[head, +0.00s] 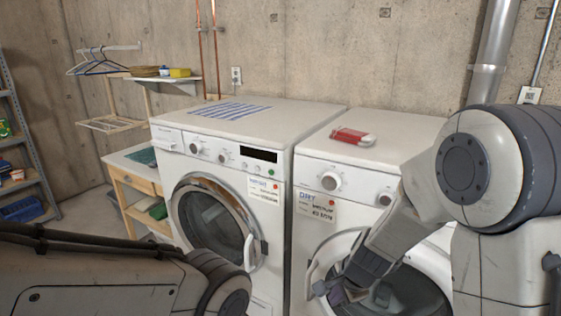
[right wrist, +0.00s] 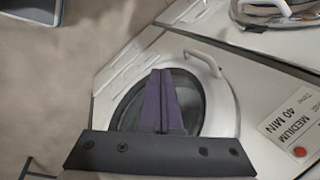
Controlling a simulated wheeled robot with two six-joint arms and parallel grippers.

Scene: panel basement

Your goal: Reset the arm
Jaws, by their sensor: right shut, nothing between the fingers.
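My right arm (head: 400,225) reaches in from the right side of the head view. Its gripper (head: 335,292) is low in front of the round door (head: 400,293) of the right-hand machine (head: 340,180). In the right wrist view the purple fingers (right wrist: 163,100) are pressed together with nothing between them, in front of a round door with a pale handle (right wrist: 203,62). I cannot tell whether the fingers touch the door. My left arm (head: 110,280) crosses the lower left of the head view; its gripper is out of the frame.
A left-hand machine (head: 215,145) with a round door (head: 212,218) stands beside it. A striped cloth (head: 230,110) and a red-and-white item (head: 352,136) lie on top. A wooden shelf unit (head: 135,182) stands at left, a metal rack (head: 20,150) farther left. A pipe (head: 490,60) runs up behind.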

